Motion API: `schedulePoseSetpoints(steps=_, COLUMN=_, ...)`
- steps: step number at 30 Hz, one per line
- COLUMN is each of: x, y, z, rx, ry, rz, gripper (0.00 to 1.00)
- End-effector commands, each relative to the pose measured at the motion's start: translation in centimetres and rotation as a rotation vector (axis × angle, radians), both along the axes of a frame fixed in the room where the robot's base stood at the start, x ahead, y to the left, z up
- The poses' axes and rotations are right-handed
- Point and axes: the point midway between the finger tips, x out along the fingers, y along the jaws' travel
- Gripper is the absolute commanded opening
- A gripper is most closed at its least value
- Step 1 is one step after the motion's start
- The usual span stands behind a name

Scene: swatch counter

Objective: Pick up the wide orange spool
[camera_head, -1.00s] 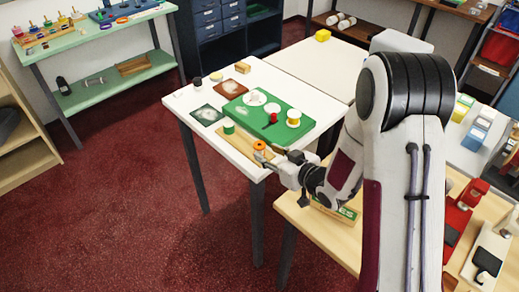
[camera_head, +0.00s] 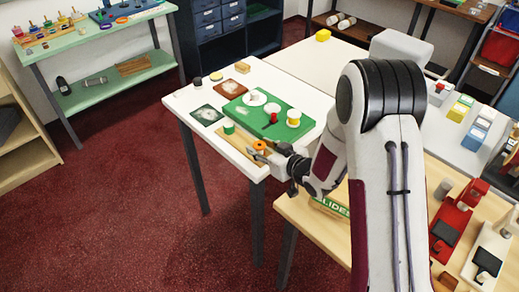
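The orange spool (camera_head: 260,145), with a pale top, stands on a tan wooden board (camera_head: 238,144) near the front edge of the white table. My gripper (camera_head: 260,150) reaches in from the right at the spool. Its two fingers look spread, one on the near side of the spool and one on the far side. I cannot tell whether they touch it. The fingers partly hide the spool's lower part. A green spool (camera_head: 229,128) stands on the same board, further left.
A green mat (camera_head: 254,122) behind the board holds a yellow spool (camera_head: 294,118), a small red item (camera_head: 273,118) and white discs. Dark and brown squares lie to the left. My arm covers the table's right side.

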Motion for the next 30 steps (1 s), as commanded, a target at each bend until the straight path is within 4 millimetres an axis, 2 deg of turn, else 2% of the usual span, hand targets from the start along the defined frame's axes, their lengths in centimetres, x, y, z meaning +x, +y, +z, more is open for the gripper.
schedulePoseSetpoints(steps=5, x=0.68, y=0.5, z=-0.36, rx=0.0, ry=0.0, rz=0.0, gripper=0.36)
schedulePoseSetpoints(steps=20, x=0.7, y=0.51, z=-0.38, rx=0.0, ry=0.0, rz=0.0, gripper=0.36)
schedulePoseSetpoints(steps=23, x=0.7, y=0.51, z=-0.38, rx=0.0, ry=0.0, rz=0.0, gripper=0.12)
schedulePoseSetpoints(steps=30, x=0.71, y=0.51, z=-0.37, rx=0.0, ry=0.0, rz=0.0, gripper=0.11)
